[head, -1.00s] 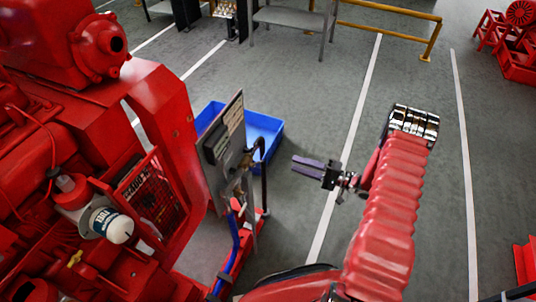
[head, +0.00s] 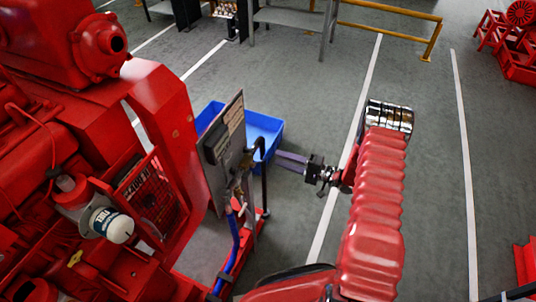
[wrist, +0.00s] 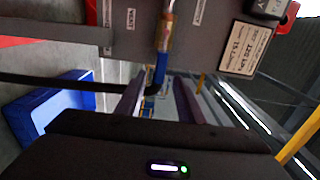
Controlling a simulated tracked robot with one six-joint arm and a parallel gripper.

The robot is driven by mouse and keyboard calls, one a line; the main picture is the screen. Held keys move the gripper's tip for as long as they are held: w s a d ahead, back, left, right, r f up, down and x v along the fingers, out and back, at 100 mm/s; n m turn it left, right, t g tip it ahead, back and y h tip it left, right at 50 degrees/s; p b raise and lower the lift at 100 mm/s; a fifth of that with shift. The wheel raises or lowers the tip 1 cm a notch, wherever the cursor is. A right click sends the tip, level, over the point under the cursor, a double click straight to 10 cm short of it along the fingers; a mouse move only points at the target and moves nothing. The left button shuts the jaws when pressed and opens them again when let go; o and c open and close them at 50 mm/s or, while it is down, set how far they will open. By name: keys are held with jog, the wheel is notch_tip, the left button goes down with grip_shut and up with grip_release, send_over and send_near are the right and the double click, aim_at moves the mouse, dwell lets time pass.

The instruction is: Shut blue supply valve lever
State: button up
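In the head view a grey upright panel (head: 222,150) stands beside the engine, with brass valve fittings (head: 243,186) on its right side and a blue hose (head: 234,240) below. The valve lever is too small to make out there. In the wrist view the panel (wrist: 215,42) fills the top, and a copper-coloured pipe (wrist: 165,32) runs down to a blue part (wrist: 159,70). I cannot tell whether this is the lever or the hose. My gripper (head: 279,160) is right of the panel, apart from it. Its fingers (wrist: 158,104) are open with nothing held.
A black curved pipe (head: 262,165) stands between the panel and my gripper. A blue bin (head: 268,128) lies on the floor behind. The red engine (head: 90,130) fills the left. A label marked "VENT" (wrist: 130,20) is on the panel.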

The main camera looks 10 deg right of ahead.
aim_at(267, 154)
jog(key=x, duration=0.7)
jog(key=shift+c, duration=0.7)
grip_shut()
jog(key=shift+d+f, duration=0.1)
jog(key=shift+d, duration=0.15)
